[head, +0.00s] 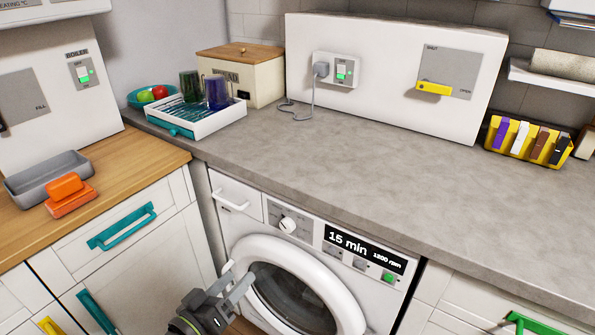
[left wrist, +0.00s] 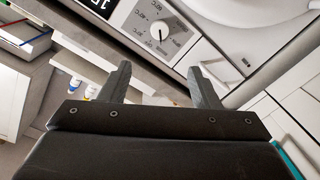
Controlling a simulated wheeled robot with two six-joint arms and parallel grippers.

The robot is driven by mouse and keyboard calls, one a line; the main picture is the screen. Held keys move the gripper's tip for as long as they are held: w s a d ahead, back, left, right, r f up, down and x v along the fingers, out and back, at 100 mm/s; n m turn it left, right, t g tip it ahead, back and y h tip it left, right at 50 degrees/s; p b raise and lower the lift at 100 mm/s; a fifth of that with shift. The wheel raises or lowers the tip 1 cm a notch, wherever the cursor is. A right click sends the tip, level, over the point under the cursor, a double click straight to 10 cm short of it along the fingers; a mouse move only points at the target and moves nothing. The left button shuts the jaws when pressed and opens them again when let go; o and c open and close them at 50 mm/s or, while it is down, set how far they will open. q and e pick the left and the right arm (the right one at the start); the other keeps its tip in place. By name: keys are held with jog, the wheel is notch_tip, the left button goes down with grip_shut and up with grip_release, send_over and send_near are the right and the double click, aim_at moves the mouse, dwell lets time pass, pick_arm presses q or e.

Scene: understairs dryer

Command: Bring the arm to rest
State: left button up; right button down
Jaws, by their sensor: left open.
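My left gripper (head: 235,283) is low in the head view, in front of the left side of the dryer's round door (head: 258,248). In the left wrist view its two fingers (left wrist: 160,88) stand apart with nothing between them. The machine's dial (left wrist: 160,34) and white front show beyond the fingertips. Whether a finger touches the door rim cannot be told. My right gripper is in neither view.
The machine's display (head: 362,250) reads 15 min. A grey worktop (head: 380,180) runs above it, largely clear. A white tray (head: 205,122) with cups, a bread box (head: 245,75) and a yellow holder (head: 527,143) stand on it. Cabinets with a teal handle (head: 122,226) and green handle (head: 535,325) flank the machine.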

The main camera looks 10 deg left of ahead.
pick_arm(q)
jog(key=s+a+f+g+y+p, duration=0.2)
jog(key=f, duration=0.7)
jog(key=s+a+f+g+y+p, duration=0.1)
jog(key=s+a+f+g+p, duration=0.15)
jog(key=f, duration=0.65)
jog(key=s+a+f+g+y+p, duration=0.2)
jog(key=s+f+g, duration=0.1)
jog(key=f, duration=0.6)
jog(key=s+f+m+g+p, duration=0.1)
jog(key=s+f, duration=0.3)
jog(key=s, duration=0.5)
jog(key=s+a+f+m+g+p, duration=0.1)
jog(key=s+f+g, duration=0.3)
jog(key=s, duration=0.5)
jog(key=s+f+g+y+p, duration=0.1)
jog(key=s+f+g+p, duration=0.2)
jog(key=s, duration=0.6)
notch_tip(320, 180, down, 3)
jog(key=shift+s+a+r+m, duration=0.15)
jog(key=shift+s+m, duration=0.25)
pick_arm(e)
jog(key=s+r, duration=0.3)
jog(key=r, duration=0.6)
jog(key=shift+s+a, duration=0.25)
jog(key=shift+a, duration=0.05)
